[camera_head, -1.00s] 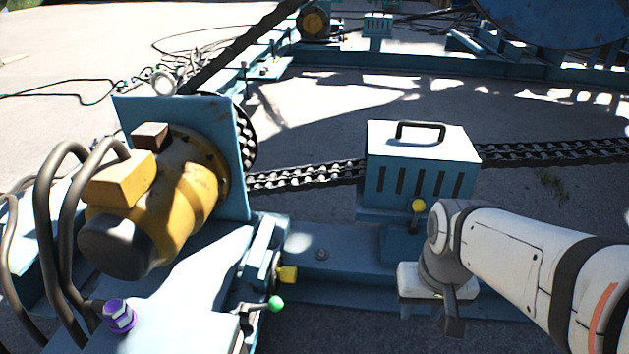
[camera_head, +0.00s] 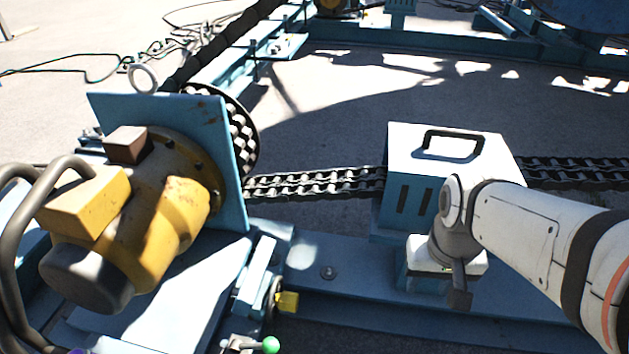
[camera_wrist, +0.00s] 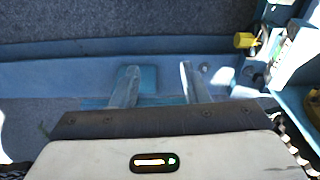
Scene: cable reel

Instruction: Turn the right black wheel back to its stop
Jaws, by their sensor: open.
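A small dark wheel (camera_head: 274,294), seen nearly edge-on, sits beside a yellow block-like knob (camera_head: 289,301) on the blue frame. I cannot tell whether it is the right black wheel. In the wrist view the yellow knob (camera_wrist: 243,40) shows at the upper right, with a dark round edge beside it. My gripper (camera_wrist: 158,76) is open and empty, with its two fingers apart over the blue frame. The knob is beyond the right finger, not between the fingers. In the head view my wrist stands in front of the vented box and hides its lower part.
A yellow motor (camera_head: 165,210) with a blue plate (camera_head: 222,140) stands at left. A chain (camera_head: 320,182) runs behind to the vented box (camera_head: 400,190) with a black handle. A green-tipped lever (camera_head: 270,345) is at the bottom edge. The blue beam (camera_head: 345,290) is clear left of my arm.

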